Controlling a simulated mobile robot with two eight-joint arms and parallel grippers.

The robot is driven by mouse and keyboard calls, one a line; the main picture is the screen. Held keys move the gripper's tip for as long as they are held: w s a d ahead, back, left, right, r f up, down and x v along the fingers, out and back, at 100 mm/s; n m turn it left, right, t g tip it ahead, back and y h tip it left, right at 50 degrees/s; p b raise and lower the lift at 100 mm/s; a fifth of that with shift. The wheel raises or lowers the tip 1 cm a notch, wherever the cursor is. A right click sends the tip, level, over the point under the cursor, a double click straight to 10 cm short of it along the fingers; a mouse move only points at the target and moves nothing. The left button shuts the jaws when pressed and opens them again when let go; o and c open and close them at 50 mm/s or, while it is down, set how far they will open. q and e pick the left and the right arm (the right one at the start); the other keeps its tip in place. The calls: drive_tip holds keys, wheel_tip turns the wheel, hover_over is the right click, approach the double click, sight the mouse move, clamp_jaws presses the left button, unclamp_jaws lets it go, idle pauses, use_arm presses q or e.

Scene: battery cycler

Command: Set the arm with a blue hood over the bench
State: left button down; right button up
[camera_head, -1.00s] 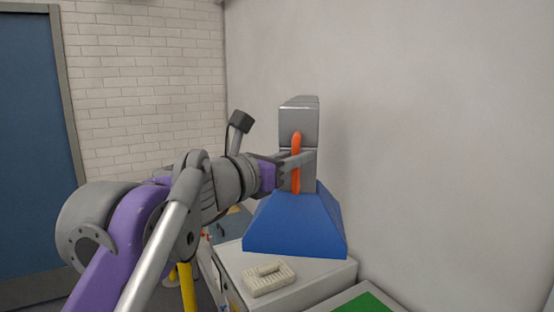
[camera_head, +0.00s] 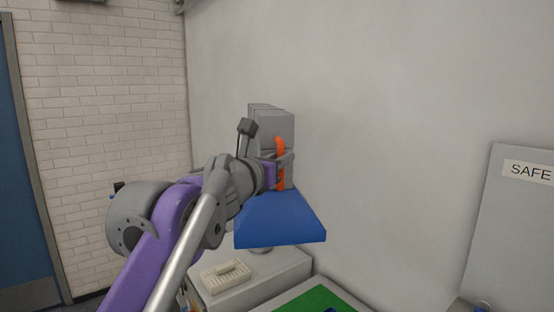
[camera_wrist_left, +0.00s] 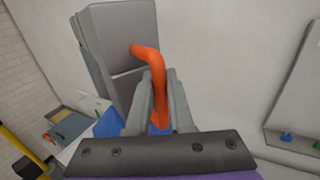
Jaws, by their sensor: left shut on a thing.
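The blue hood (camera_head: 280,221) hangs from a grey jointed arm (camera_head: 272,130) beside the wall. An orange handle (camera_head: 280,150) is fixed to the front of the grey arm. My left gripper (camera_head: 284,168) is shut on the orange handle. In the left wrist view the orange handle (camera_wrist_left: 150,68) rises between both fingers, with the grey arm (camera_wrist_left: 125,50) behind it. A bit of the blue hood (camera_wrist_left: 108,124) shows below, mostly hidden by the gripper. My right gripper is not in view.
The pale cabinet (camera_head: 285,267) carries a cream tray-like block (camera_head: 225,272). A green mat (camera_head: 318,300) lies at the bottom edge. A grey panel marked SAFE (camera_head: 515,220) is at the right. The wall between hood and panel is bare.

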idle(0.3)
use_arm(q)
drive_tip(key=c, duration=0.8)
unclamp_jaws()
drive_tip(key=shift+s, duration=0.1)
drive_tip(key=b+v, duration=0.1)
drive_tip(key=v, duration=0.9)
drive_tip(key=shift+s+a, duration=0.25)
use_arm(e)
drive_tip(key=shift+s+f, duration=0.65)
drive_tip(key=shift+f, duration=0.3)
use_arm(q)
drive_tip(key=shift+c, duration=0.2)
